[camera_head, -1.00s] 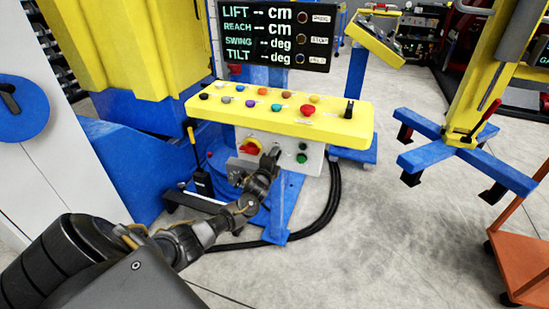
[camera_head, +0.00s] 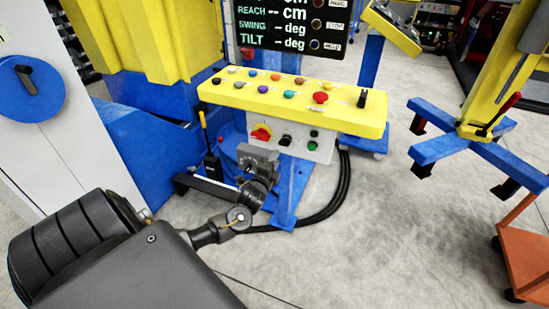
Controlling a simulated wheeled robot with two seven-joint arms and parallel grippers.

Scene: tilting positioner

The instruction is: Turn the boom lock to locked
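A white panel (camera_head: 322,152) under the yellow console carries a small black selector knob (camera_head: 286,140). To its left is a red rotary switch (camera_head: 261,133) on a yellow plate. No readable label shows which control is the boom lock. A blue disc (camera_head: 22,92) with a black handle is on the white cabinet at the far left. My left gripper (camera_head: 262,158) is just below and left of the black knob, in front of the panel's lower left. It appears apart from the knob. Its fingers are too unclear to tell open from shut. My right gripper is out of view.
The yellow console (camera_head: 300,105) has several coloured buttons, a red mushroom button (camera_head: 320,98) and a black lever (camera_head: 362,98). A display (camera_head: 290,28) stands behind. Black cables (camera_head: 342,190) curve over the floor. A blue-footed yellow stand (camera_head: 470,140) and orange cart (camera_head: 525,245) are right.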

